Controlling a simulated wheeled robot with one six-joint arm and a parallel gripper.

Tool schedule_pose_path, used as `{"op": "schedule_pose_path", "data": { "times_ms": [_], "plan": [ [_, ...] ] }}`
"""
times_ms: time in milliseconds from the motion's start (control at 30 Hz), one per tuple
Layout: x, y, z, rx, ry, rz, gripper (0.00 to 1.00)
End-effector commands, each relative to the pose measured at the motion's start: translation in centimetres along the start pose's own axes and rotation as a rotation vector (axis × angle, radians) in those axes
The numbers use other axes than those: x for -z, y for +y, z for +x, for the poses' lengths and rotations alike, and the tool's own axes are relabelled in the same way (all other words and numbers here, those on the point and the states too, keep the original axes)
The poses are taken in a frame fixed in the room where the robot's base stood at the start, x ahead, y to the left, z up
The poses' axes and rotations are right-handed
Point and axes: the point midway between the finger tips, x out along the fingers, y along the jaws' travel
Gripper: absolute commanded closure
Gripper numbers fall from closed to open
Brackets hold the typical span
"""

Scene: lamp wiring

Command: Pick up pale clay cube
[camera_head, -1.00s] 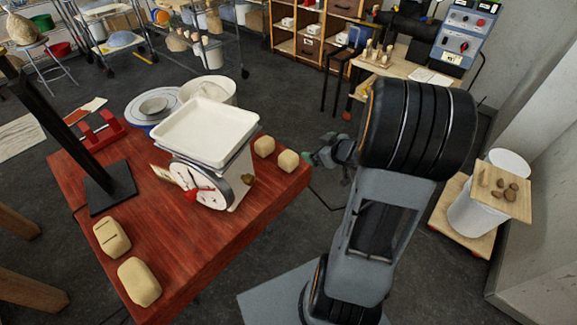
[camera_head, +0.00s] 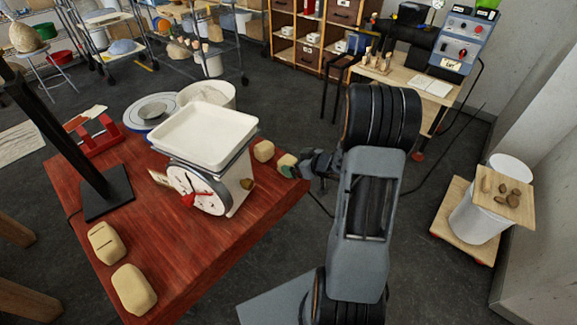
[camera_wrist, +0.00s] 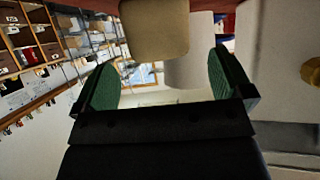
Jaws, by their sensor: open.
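Two pale clay cubes sit near the right corner of the red table in the head view: one (camera_head: 264,151) beside the scale, the other (camera_head: 286,161) closer to the corner. My gripper (camera_head: 291,170) is at the right-hand cube, partly covering it. In the wrist view my gripper (camera_wrist: 166,85) is open, its green pads apart. A pale clay cube (camera_wrist: 153,30) shows at the top middle, lined up with the gap between the pads. The pads do not grip it. Whether a pad touches it, I cannot tell.
The white scale (camera_head: 208,133) stands just left of the cubes and also fills the right of the wrist view (camera_wrist: 285,65). Two larger clay blocks, one (camera_head: 107,242) above the other (camera_head: 134,289), lie at the table's front left. A black post (camera_head: 104,190) stands at left.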

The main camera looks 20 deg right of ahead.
Motion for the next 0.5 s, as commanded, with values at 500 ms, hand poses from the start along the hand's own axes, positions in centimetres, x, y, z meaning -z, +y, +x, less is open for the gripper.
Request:
{"op": "schedule_pose_path", "data": {
  "times_ms": [500],
  "plan": [
    [0.2, -0.2, 4.3, 0.001, -0.001, -0.001, 0.02]
  ]
}}
